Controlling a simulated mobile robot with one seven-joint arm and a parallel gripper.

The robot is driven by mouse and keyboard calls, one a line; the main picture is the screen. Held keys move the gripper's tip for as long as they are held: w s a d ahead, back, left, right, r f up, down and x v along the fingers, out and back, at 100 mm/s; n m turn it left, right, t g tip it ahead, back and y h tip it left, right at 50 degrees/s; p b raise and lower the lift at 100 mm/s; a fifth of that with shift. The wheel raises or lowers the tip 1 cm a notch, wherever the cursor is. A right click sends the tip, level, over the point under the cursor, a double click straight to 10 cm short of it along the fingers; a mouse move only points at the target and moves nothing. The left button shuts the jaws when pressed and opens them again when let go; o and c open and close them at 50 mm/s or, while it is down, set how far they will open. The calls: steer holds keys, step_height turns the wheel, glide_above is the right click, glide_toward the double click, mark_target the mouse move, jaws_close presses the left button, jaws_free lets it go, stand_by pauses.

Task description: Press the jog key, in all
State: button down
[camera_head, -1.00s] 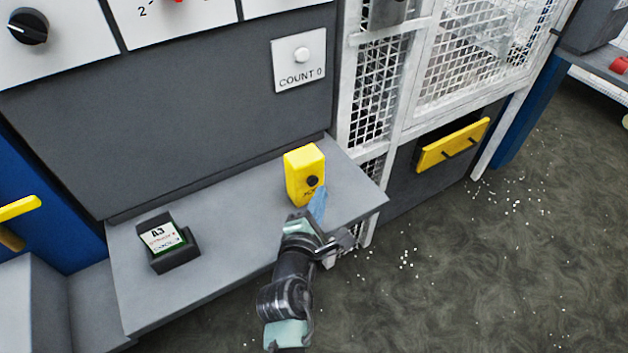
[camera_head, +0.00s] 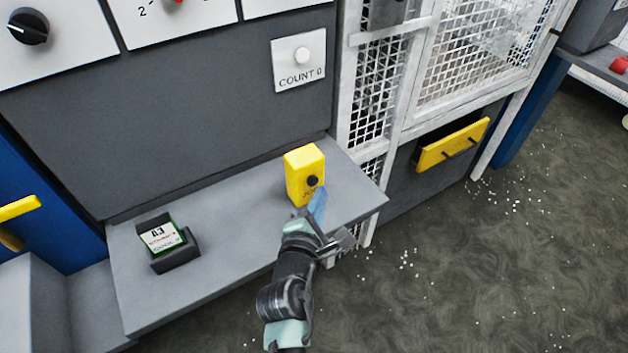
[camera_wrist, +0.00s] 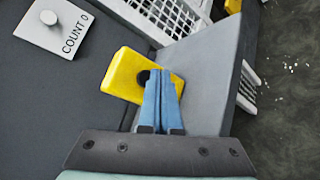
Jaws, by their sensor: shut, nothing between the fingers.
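The jog key is a round black button (camera_head: 312,181) on the front of a yellow box (camera_head: 304,162) that stands on the grey shelf. The word below the button is partly hidden by my gripper. My gripper (camera_head: 319,195) is shut and empty, its blue fingers pointing at the button from the front. In the wrist view the fingertips (camera_wrist: 160,72) overlap the button's right side (camera_wrist: 143,77) on the yellow box (camera_wrist: 121,74). I cannot tell whether they touch it.
A white plate with a round white button reads COUNT 0 (camera_head: 299,62) on the panel above. A card in a black holder (camera_head: 174,245) sits on the left of the grey shelf (camera_head: 215,270). A white mesh guard (camera_head: 370,100) stands at the right.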

steer(key=shift+w+a, duration=0.1)
steer(key=shift+w, duration=0.05)
steer(key=shift+w+a, duration=0.15)
steer(key=shift+w, duration=0.1)
steer(key=shift+w+a+b, duration=0.35)
steer(key=shift+w+a, duration=0.05)
steer(key=shift+w, duration=0.05)
stand_by(1.6)
steer(key=shift+s+d, duration=0.1)
steer(key=shift+s+d+p, duration=0.55)
steer(key=shift+s+p, duration=0.2)
steer(key=s+d+p, duration=0.1)
steer(key=s, duration=0.1)
steer(key=s+d+p, duration=0.2)
stand_by(0.4)
